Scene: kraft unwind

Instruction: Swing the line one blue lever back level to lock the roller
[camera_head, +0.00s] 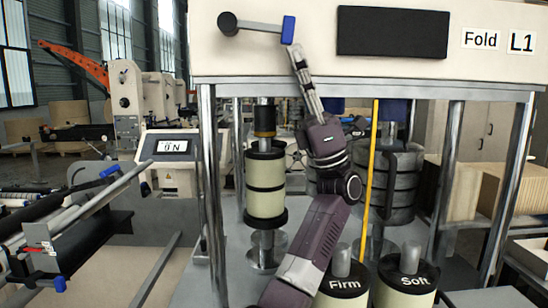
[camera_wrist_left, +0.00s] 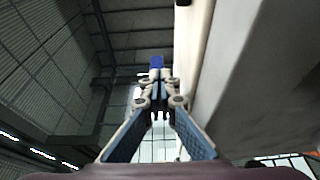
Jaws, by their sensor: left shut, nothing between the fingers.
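The blue lever has a dark round hub on the cream panel marked "Fold L1", with a grey rod running right from it to a blue handle (camera_head: 288,29). The rod lies close to level, dipping slightly toward the handle. My left gripper (camera_head: 294,48) reaches up from below with its tips just under the handle; it is shut and empty. In the left wrist view the blue handle (camera_wrist_left: 156,61) shows just beyond the closed fingertips (camera_wrist_left: 158,82). I cannot tell whether they touch it. My right gripper is not in view.
The cream panel (camera_head: 400,70) carries a black screen (camera_head: 392,33) right of the lever. Metal posts (camera_head: 210,170) stand below it. Rollers marked "Firm" (camera_head: 343,285) and "Soft" (camera_head: 408,280) stand beside my arm. A small display (camera_head: 174,146) stands left. A yellow strip (camera_head: 370,165) hangs right of my arm.

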